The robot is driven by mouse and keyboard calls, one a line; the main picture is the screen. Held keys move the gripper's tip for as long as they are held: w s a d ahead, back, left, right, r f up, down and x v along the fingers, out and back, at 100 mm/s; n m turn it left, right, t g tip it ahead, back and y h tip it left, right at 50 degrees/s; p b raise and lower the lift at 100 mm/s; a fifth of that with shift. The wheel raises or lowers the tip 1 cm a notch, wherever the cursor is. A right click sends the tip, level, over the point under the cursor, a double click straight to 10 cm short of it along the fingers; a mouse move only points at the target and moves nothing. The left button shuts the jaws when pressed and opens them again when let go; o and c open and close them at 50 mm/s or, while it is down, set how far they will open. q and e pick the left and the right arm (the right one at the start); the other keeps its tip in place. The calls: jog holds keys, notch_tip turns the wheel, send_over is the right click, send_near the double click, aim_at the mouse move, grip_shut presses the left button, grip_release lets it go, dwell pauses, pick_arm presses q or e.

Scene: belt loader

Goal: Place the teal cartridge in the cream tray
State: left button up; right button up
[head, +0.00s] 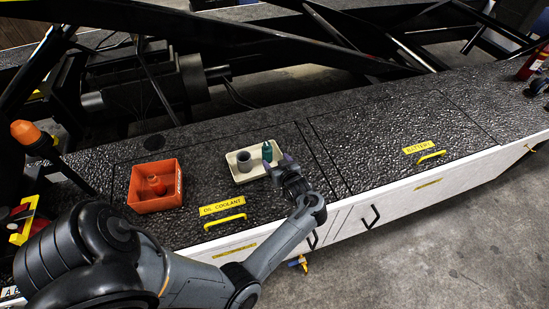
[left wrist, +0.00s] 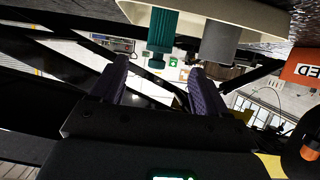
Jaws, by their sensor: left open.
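The teal cartridge (head: 267,152) stands upright at the right end of the cream tray (head: 243,178), beside a grey cylinder (head: 244,161). The left wrist view is upside down; there the teal cartridge (left wrist: 160,35) and the grey cylinder (left wrist: 219,42) show against the cream tray (left wrist: 270,22). My left gripper (head: 281,165) is at the tray's right end, close to the cartridge. Its purple fingers (left wrist: 160,72) are open and empty, and the cartridge shows beyond the gap between them, apparently clear of both. My right gripper is not in view.
An orange-red bin (head: 140,204) with orange contents sits left of the tray. The yellow coolant handle (head: 224,220) is in front. The dark textured top is clear to the right up to the battery handle (head: 432,155). Black frame beams cross behind.

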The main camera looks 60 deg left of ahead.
pick_arm(q)
jog(key=d+r+m+t+h, duration=0.2)
jog(key=d+m+t+h, duration=0.6)
jog(key=d, duration=0.5)
jog(key=s+d+r+m+g+h, duration=0.1)
jog(key=s+d+m+g+h, duration=0.4)
jog(key=s+d+m, duration=0.5)
jog(key=s+d+g, duration=0.1)
jog(key=s+d, duration=0.6)
jog(key=s, duration=0.2)
jog(key=shift+r+h, duration=0.25)
jog(key=shift+h, duration=0.05)
jog(key=shift+s, duration=0.1)
